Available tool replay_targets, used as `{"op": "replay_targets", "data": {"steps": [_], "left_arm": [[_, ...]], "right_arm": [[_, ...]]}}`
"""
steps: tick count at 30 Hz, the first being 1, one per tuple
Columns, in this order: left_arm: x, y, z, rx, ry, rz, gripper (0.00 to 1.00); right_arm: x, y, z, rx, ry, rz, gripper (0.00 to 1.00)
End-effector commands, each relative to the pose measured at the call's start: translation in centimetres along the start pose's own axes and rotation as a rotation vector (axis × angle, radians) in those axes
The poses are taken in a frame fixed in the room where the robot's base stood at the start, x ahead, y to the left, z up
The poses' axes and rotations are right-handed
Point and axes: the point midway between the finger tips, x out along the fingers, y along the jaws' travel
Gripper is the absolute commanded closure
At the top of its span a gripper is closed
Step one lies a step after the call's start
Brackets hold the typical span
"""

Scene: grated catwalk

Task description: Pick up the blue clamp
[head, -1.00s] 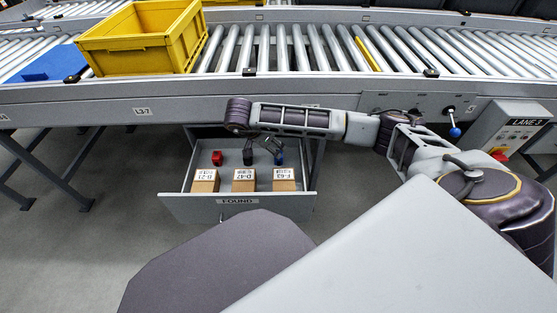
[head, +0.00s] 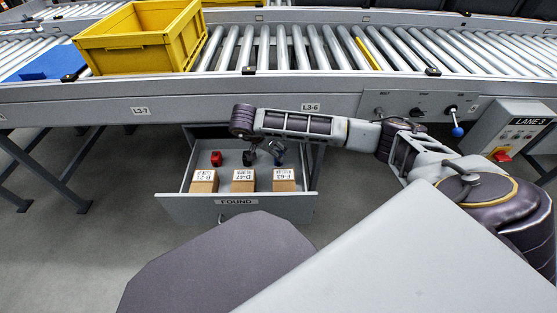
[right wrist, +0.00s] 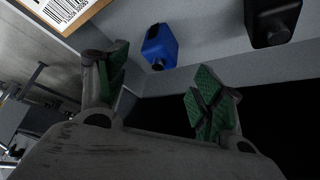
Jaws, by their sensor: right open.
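The blue clamp (head: 279,157) lies in the open drawer, behind the right-hand box, partly covered by my right gripper in the head view. In the right wrist view the blue clamp (right wrist: 160,45) is a blue block with a dark knob, beyond the fingertips and apart from them. My right gripper (head: 266,148) reaches down into the drawer area beside the blue clamp. In the right wrist view its green-padded fingers (right wrist: 160,92) are spread open with nothing between them. My left gripper is not in view.
The drawer (head: 180,209) also holds a red item (head: 216,158), a black item (head: 248,157) and three labelled cardboard boxes (head: 243,180). The black item also shows in the right wrist view (right wrist: 272,20). The roller conveyor (head: 290,45) with a yellow crate (head: 135,57) stands above the drawer.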

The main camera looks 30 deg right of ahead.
Motion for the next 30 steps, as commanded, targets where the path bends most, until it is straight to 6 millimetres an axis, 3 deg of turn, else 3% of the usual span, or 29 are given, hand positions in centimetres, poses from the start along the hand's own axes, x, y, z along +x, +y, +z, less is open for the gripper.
{"op": "replay_targets", "data": {"steps": [12, 30], "left_arm": [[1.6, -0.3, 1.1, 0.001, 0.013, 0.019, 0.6], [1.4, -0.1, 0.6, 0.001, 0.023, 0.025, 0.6]], "right_arm": [[3.2, -0.1, 0.3, 0.0, 0.0, 0.0, 0.32], [3.5, -0.1, 0.2, 0.0, 0.0, -0.001, 0.34]]}}
